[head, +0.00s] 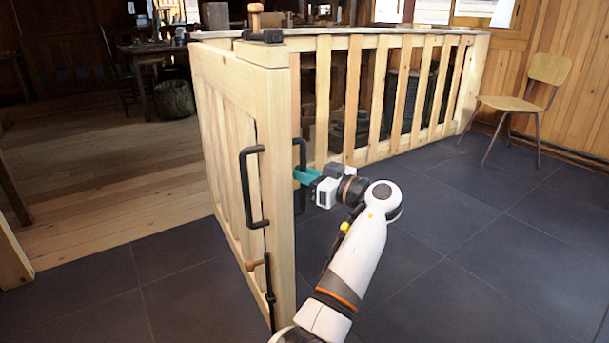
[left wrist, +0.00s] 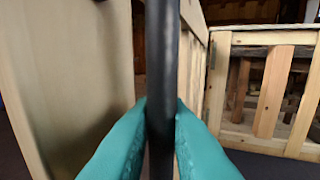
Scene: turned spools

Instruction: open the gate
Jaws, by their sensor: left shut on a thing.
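The gate (head: 222,125) is pale slatted wood and stands nearly edge-on to me in the head view, swung out from the wooden post at the left edge. A black bar handle (head: 248,190) is on its left face. A second black handle (head: 299,160) is on its right face. My left gripper (head: 304,176) has teal fingers shut on this right-face handle. In the left wrist view the black handle bar (left wrist: 162,60) runs upright between the teal fingers (left wrist: 161,125). My right gripper is not in view.
A black latch (head: 262,36) with a wooden knob sits on top. A bolt (head: 267,280) with a wooden knob is low on the gate. A slatted railing (head: 385,95) runs behind. A chair (head: 525,100) stands far right. Left of the gate the floor (head: 130,215) is clear.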

